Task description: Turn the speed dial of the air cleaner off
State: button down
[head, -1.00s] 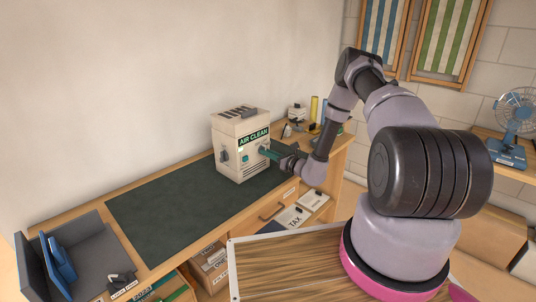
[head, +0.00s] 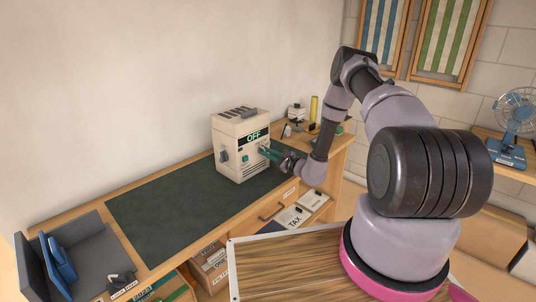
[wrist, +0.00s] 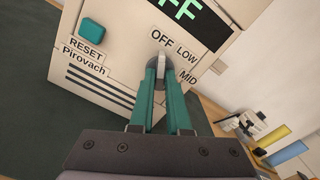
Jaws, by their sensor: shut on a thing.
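The air cleaner (head: 238,150) is a cream box standing on the dark green mat of the workbench. Its display (head: 253,136) reads OFF in green; part of this shows at the top of the wrist view (wrist: 190,10). My gripper (head: 264,149) reaches its front from the right. In the wrist view my gripper (wrist: 161,68) has its two green fingers shut on the pale speed dial (wrist: 161,62). The dial lies beside the printed OFF label, with LOW and MID further right. The fingers hide part of the dial.
A teal RESET button (wrist: 92,31) is left of the dial. A grey holder (head: 90,255) with blue things stands at the bench's near left. Small items and a yellow cylinder (head: 314,108) stand behind. The mat (head: 170,215) is bare left of the air cleaner.

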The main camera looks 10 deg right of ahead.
dwell(0.4)
jog(key=c, duration=0.9)
grip_release()
jog(key=v, duration=1.1)
